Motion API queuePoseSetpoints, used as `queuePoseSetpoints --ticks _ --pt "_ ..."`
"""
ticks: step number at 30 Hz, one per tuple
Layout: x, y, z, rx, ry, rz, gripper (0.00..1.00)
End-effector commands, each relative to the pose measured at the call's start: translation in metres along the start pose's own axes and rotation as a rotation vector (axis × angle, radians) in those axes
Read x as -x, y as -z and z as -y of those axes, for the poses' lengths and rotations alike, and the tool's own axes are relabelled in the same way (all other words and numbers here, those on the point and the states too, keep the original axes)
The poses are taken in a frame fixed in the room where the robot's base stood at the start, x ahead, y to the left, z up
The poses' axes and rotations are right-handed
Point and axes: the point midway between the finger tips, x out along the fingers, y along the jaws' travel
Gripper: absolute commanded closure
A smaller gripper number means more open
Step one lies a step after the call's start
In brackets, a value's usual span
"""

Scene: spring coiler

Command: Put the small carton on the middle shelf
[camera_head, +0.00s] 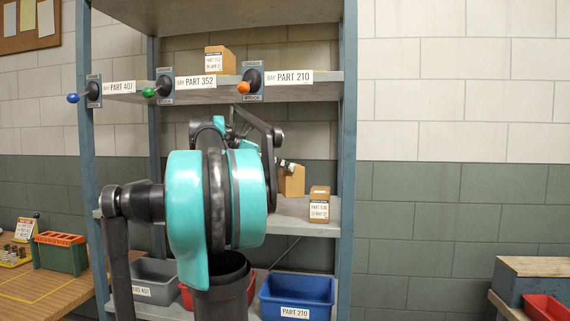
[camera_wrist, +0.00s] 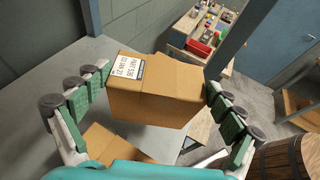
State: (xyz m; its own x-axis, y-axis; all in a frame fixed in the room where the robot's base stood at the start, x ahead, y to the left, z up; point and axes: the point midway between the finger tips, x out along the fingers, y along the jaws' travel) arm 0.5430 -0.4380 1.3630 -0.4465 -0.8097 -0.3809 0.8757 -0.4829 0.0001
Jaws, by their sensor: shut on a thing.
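My gripper (camera_wrist: 158,90) has its green-padded fingers on both sides of a brown carton (camera_wrist: 165,95) with a white label, shut on it. In the head view, this appears to be the carton (camera_head: 292,180) just above the middle shelf (camera_head: 303,226), partly hidden behind my arm. Whether it touches the shelf is unclear. Another small labelled carton (camera_head: 319,205) stands upright on that shelf, at the front right. In the wrist view, a second carton (camera_wrist: 112,145) shows below the held one, partly hidden by my gripper.
A carton (camera_head: 219,60) stands on the upper shelf, above the part labels. Blue (camera_head: 297,297), red and grey bins sit on the lower shelf. The right post (camera_head: 347,150) stands close beside the middle-shelf carton. Coloured knobs stick out from the upper shelf's front.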

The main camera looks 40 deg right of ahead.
Motion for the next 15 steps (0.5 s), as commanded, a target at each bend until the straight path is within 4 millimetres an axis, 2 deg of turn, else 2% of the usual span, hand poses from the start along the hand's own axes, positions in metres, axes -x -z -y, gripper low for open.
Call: queuePoseSetpoints --ticks 15 --pt "-0.018 0.044 0.0 0.0 0.0 0.001 0.64"
